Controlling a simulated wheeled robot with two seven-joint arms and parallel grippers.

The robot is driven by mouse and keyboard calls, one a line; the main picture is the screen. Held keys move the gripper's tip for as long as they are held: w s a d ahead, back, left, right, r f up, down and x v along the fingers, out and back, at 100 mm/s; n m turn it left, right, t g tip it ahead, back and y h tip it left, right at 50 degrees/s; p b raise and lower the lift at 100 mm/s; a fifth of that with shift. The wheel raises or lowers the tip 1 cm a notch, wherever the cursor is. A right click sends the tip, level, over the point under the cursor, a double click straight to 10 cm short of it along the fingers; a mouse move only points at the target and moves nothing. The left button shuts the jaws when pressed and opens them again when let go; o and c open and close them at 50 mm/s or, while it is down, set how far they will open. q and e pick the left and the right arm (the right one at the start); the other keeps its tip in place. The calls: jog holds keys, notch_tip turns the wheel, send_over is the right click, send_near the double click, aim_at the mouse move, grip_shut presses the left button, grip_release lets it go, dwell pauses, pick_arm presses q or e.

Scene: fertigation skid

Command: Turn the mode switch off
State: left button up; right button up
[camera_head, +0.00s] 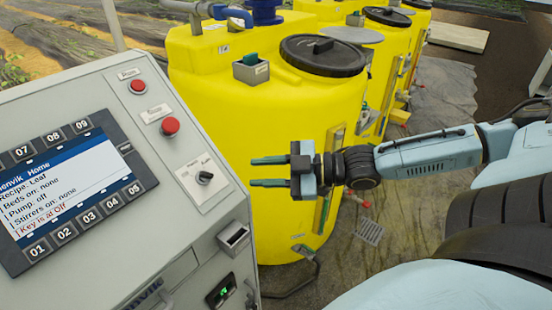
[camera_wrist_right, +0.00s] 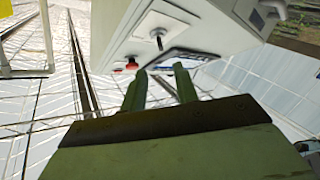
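The mode switch (camera_head: 204,178) is a small black rotary knob on a white plate at the right side of the grey control panel. It also shows in the right wrist view (camera_wrist_right: 158,38), just beyond the fingertips. My right gripper (camera_head: 252,172) is open and empty, its two green fingers pointing left at the panel. The fingers are apart from the knob, a short gap to its right. The right wrist view shows the same two fingers (camera_wrist_right: 155,75) spread with nothing between them. The panel screen (camera_head: 60,190) reads "Key is at Off" in red. My left gripper is not in view.
Two red buttons (camera_head: 170,126) sit above the switch on the panel. A small grey holder (camera_head: 234,236) juts from the panel's right edge below it. Yellow tanks (camera_head: 290,120) with black lids stand close behind my right gripper. Open floor (camera_head: 400,225) lies to the right.

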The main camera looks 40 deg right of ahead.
jog(key=shift+v, duration=1.15)
jog(key=shift+f, duration=0.1)
